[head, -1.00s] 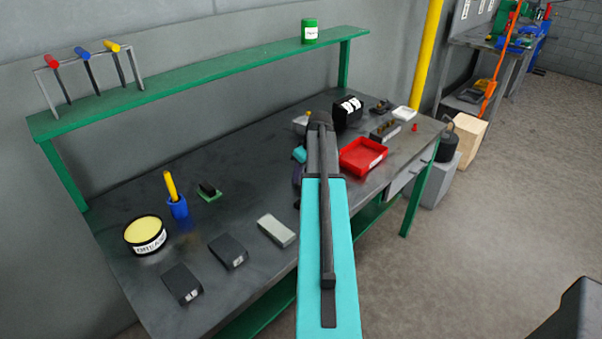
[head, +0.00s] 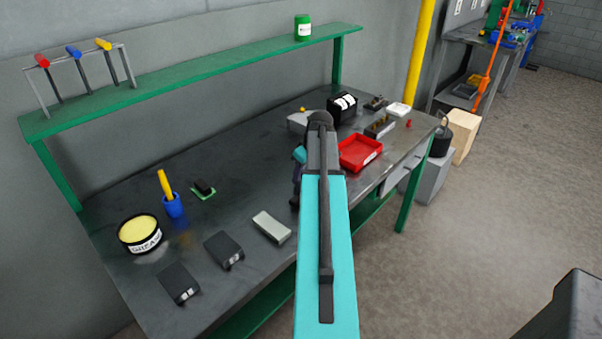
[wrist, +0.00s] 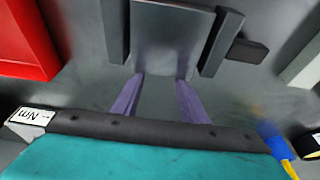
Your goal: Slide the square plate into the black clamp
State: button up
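My gripper (wrist: 161,78) shows in the wrist view as two purple fingers with a clear gap between them and nothing seen held. A flat grey square (wrist: 172,40), which looks like the square plate, lies just beyond the fingertips; I cannot tell if they touch it. Dark bars flank it, one on the left (wrist: 115,30) and one on the right (wrist: 222,42), and a dark strip runs along its far edge. They look like parts of the black clamp, but I cannot be sure. In the head view my arm hides the plate and this area.
A red tray (head: 361,153) stands right of my arm. A dark block (wrist: 248,50) lies beside the right bar.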

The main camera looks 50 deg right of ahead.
jog(key=shift+s, duration=0.55)
notch_tip(320, 180, up, 7)
jog(key=w+p, duration=0.1)
jog(key=p, duration=0.3)
jog(key=shift+w, duration=0.2)
dwell(1.2)
jog(key=shift+s, duration=0.1)
dwell(0.6)
